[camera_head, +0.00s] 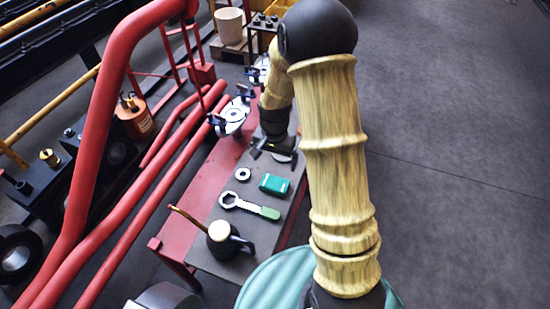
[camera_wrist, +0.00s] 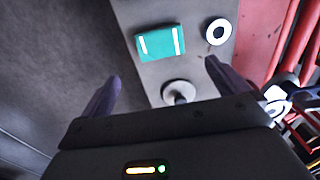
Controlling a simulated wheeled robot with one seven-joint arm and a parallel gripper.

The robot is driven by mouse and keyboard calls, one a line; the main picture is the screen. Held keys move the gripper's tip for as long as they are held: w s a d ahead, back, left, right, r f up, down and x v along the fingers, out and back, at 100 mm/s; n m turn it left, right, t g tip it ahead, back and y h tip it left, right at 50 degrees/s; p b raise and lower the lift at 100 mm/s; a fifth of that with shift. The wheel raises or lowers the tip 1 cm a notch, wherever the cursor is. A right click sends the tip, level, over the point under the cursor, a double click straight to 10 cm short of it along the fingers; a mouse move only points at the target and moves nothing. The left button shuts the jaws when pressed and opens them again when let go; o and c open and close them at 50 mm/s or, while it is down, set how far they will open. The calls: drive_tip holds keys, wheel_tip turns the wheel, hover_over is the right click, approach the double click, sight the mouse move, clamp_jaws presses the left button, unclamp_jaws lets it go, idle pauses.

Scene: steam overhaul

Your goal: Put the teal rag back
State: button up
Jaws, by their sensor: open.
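The teal rag (camera_head: 274,184) is a small folded block with pale stripes. It lies flat on the grey top of a narrow red bench (camera_head: 225,262). In the wrist view the rag (camera_wrist: 161,42) shows whole, beyond my fingertips and apart from them. My gripper (camera_head: 272,152) is over the bench, just behind the rag in the head view. In the wrist view my gripper (camera_wrist: 161,84) has its two fingers wide apart with nothing held. A round pale grey piece (camera_wrist: 178,91) shows on the bench between the fingers.
A pale ring (camera_head: 243,174) lies left of the rag. A green-handled wrench (camera_head: 249,206) and a black oil can (camera_head: 224,241) are nearer the front. Red pipes (camera_head: 150,210) run along the left. Clamp-like fixtures (camera_head: 233,114) stand behind. The right floor is clear.

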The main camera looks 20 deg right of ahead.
drive_tip(key=shift+r, duration=0.1)
drive_tip(key=s+r+n+t, duration=0.2)
drive_tip(key=s+r+n, duration=0.5)
drive_tip(key=s+r, duration=0.4)
drive_tip(key=s, duration=0.3)
drive_tip(key=shift+s+r+t, duration=0.15)
drive_tip(key=shift+r+t, duration=0.15)
drive_tip(key=shift+r, duration=0.1)
drive_tip(key=w+p+v, duration=0.2)
drive_tip(key=p+v, duration=0.7)
drive_tip(key=p, duration=0.1)
drive_tip(key=w+r+p+v, duration=0.1)
drive_tip(key=w+p+v, duration=0.1)
drive_tip(key=p+v, duration=0.7)
drive_tip(key=shift+r+p, duration=0.35)
drive_tip(key=shift+r, duration=0.25)
